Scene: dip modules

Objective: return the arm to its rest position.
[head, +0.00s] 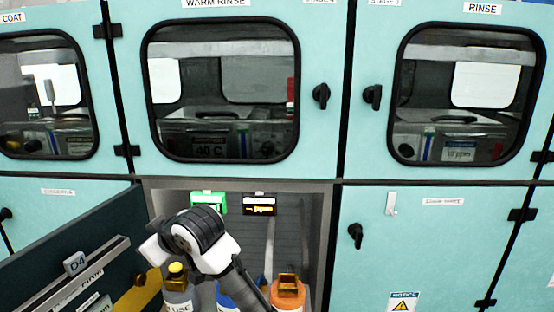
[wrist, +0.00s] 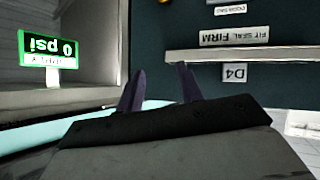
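My arm (head: 200,240) reaches into the open lower cabinet under the warm rinse window in the head view. My gripper is hidden there behind my own arm links. In the wrist view the two dark fingers of my gripper (wrist: 162,82) stand apart with nothing between them. The inner face of the open door (wrist: 150,30), with an upside-down D4 tag (wrist: 234,72), is beyond the fingers. A green-framed 0 psi display (wrist: 48,50) is to their left, also upside down.
The open door (head: 45,250) stands left of my arm. Inside the cabinet are a grey bottle with a yellow cap (head: 180,294), a blue bottle (head: 225,300) and an orange bottle (head: 287,297). The green display (head: 207,201) and a black display (head: 260,205) hang above. Closed teal doors (head: 450,250) are right.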

